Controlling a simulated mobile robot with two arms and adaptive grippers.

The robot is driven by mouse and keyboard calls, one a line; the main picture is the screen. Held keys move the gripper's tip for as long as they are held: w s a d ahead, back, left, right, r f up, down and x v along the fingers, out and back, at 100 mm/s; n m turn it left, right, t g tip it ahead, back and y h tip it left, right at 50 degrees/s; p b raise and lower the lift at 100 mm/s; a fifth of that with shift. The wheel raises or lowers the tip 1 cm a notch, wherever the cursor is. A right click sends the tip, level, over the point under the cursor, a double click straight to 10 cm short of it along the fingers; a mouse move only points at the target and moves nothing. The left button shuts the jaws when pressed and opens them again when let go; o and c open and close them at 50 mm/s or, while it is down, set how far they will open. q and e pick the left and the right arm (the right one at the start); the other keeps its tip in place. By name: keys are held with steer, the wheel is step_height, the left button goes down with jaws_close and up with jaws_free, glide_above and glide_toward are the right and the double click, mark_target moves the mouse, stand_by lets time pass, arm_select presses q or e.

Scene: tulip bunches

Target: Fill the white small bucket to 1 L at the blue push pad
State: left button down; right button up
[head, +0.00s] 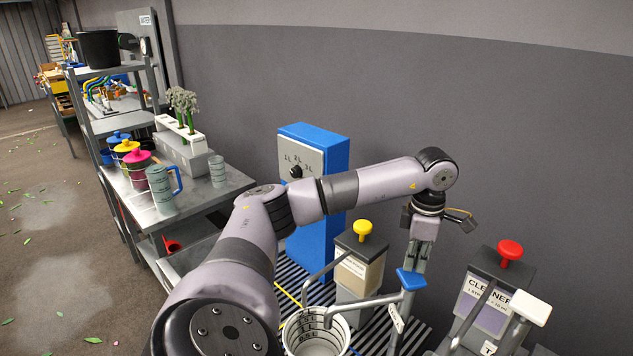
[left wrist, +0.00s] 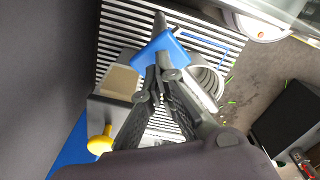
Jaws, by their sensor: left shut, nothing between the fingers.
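The white small bucket (head: 318,337) stands upright on the slatted grate, with dark level marks inside; how much water it holds I cannot tell. It also shows partly behind the fingers in the left wrist view (left wrist: 207,80). The blue push pad (head: 411,279) tops a grey post whose spout reaches left over the bucket. My left gripper (head: 413,264) points down, shut and empty, with its fingertips at the pad; contact is unclear. In the left wrist view the pad (left wrist: 160,50) lies just beyond the fingertips. The blue cabinet (head: 318,210) carries a 1 L, 2 L, 3 L dial (head: 295,172). My right gripper is out of view.
A yellow-topped dispenser (head: 362,230) stands close left of my gripper, with a red-topped cleaner dispenser (head: 509,253) and a white pad (head: 530,308) to the right. A metal table (head: 205,200) at the left holds jugs and lidded pots. The wall is close behind.

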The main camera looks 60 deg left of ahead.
mark_target(412, 276)
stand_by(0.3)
arm_select(q)
steer(key=shift+f, duration=0.1)
steer(key=shift+f, duration=0.15)
steer(key=shift+f+b, duration=1.25)
steer(key=shift+f, duration=0.45)
steer(key=shift+r, duration=0.1)
stand_by(5.7)
